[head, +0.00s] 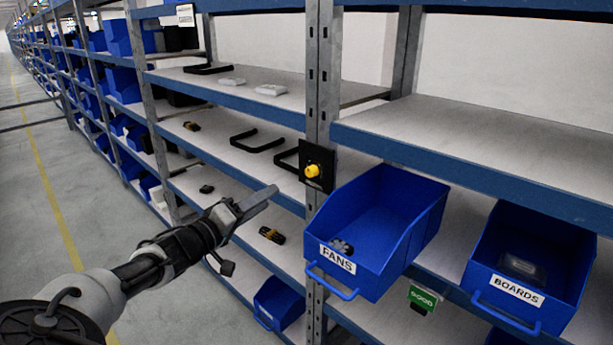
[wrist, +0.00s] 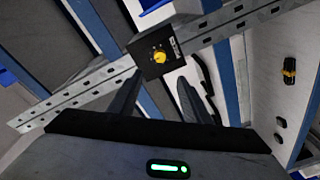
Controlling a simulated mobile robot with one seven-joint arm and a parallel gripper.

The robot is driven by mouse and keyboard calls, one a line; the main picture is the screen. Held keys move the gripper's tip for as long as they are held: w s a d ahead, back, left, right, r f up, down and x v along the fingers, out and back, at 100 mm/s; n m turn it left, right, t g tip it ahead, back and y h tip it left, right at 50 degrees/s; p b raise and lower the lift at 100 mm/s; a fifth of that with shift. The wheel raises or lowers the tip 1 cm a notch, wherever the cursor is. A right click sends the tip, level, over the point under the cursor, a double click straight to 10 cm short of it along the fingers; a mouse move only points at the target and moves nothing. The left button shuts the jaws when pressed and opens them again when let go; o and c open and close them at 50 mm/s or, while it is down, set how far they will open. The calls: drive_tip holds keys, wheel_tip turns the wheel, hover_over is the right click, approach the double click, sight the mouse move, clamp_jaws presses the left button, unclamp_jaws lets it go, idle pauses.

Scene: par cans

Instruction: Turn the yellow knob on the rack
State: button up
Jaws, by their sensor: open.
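The yellow knob (head: 312,171) sits on a small black plate (head: 317,182) fixed to the grey rack upright, just above and left of the FANS bin. My gripper (head: 268,194) is in front of the rack, to the left of the knob and a little lower in the head view, apart from it. In the wrist view, the knob (wrist: 159,57) shows beyond the fingertips, near the middle between the two spread fingers. My gripper (wrist: 160,88) is open and empty there, with the plate (wrist: 150,67) tilted in the picture. Nothing hides the knob.
The blue FANS bin (head: 378,215) juts out from the rack right of the knob. The blue BOARDS bin (head: 528,262) stands farther right. The aisle floor (head: 100,205) at left is clear.

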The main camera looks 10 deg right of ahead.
sight(309, 173)
drive_tip(key=p+x, duration=0.1)
drive_tip(key=x, duration=1.5)
drive_tip(key=c, duration=1)
drive_tip(key=shift+c, duration=0.2)
